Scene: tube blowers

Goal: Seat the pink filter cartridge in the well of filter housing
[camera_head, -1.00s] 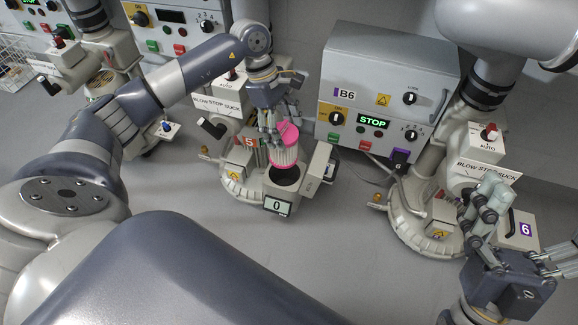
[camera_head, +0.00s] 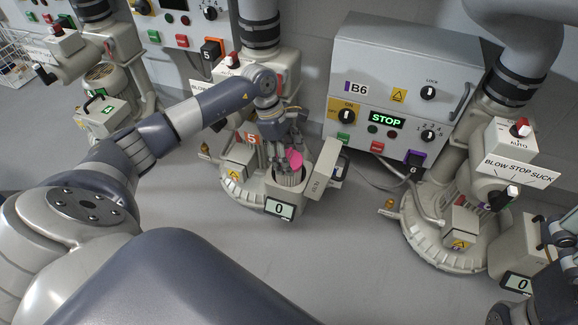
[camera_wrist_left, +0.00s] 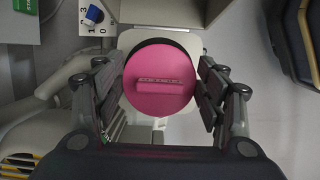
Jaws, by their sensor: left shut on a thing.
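The pink filter cartridge (camera_head: 295,159) is at the mouth of the filter housing (camera_head: 284,206), its pink cap tilted and just above the rim. Most of its pleated body is hidden in the well. My left gripper (camera_head: 286,146) is shut on the cartridge from above. In the left wrist view the round pink cap (camera_wrist_left: 160,95) lies between the finger pairs of the left gripper (camera_wrist_left: 162,92), with a dark rim (camera_wrist_left: 158,42) showing behind its far edge. My right gripper (camera_head: 556,255) is partly cut off at the right edge; its jaw opening does not show.
The housing has a display reading 0 and an open lid (camera_head: 322,165) at its right. The B6 control box (camera_head: 390,90), showing STOP, stands behind to the right. Another blower unit (camera_head: 450,235) stands at the right. The grey floor in front is clear.

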